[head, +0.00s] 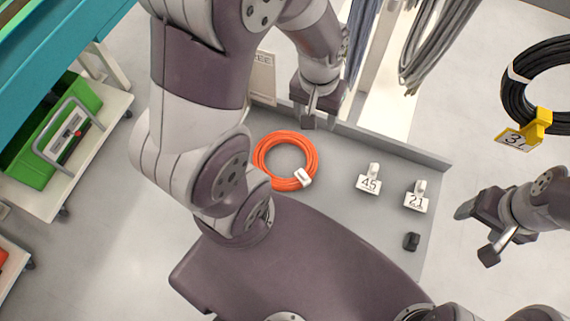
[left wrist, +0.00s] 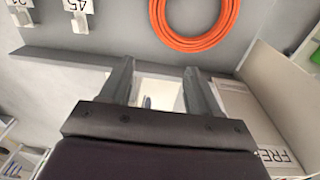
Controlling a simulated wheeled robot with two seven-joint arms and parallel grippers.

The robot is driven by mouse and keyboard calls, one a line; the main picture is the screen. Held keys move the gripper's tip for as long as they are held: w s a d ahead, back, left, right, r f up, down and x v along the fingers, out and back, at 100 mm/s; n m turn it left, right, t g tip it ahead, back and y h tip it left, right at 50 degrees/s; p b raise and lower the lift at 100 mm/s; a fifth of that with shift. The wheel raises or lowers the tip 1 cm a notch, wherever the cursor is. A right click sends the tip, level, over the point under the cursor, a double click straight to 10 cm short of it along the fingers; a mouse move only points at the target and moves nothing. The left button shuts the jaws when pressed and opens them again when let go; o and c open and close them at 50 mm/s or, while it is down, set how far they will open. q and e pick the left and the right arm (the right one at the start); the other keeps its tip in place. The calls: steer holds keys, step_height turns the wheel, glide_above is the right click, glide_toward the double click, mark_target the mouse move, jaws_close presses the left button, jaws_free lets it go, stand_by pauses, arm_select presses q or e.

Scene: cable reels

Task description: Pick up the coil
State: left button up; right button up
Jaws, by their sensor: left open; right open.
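An orange coil (head: 267,158) lies flat on a grey surface with a raised edge (head: 390,146), with a white clip or tag (head: 303,177) on its lower right. It also shows in the left wrist view (left wrist: 193,43), cut off by the top edge. My left gripper (head: 308,114) is open, just beyond the coil at the raised edge. In the left wrist view its two fingers (left wrist: 158,88) are apart with nothing held between them, and the coil lies clear of them. My right gripper (head: 476,236) is open and empty, right of the grey surface.
White tags marked 45 (head: 368,184) and 21 (head: 416,202) and a small black block (head: 411,241) stand right of the coil. A black coil (head: 519,98) with a yellow tag (head: 540,122) is at upper right. Grey cables (head: 433,45) hang behind. A green bin (head: 40,150) is left.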

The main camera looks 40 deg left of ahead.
mark_target(312, 157)
arm_select(q)
steer(key=f+n, duration=0.1)
steer(key=f, duration=0.4)
steer(key=s+d+f+n+g+b, duration=0.1)
steer(key=f+n, duration=0.1)
steer(key=f, duration=0.2)
steer(key=f+n+b, duration=0.1)
steer(key=f+n, duration=0.1)
steer(key=f, duration=0.3)
steer(key=shift+s+d+f+g+h, duration=0.25)
steer(key=shift+d+f+g+h, duration=0.05)
steer(key=shift+f+g, duration=0.1)
steer(key=shift+r, duration=0.1)
jaws_close()
arm_select(e)
steer(key=f, duration=0.4)
steer(key=shift+d+f, duration=0.15)
steer(key=shift+d, duration=0.1)
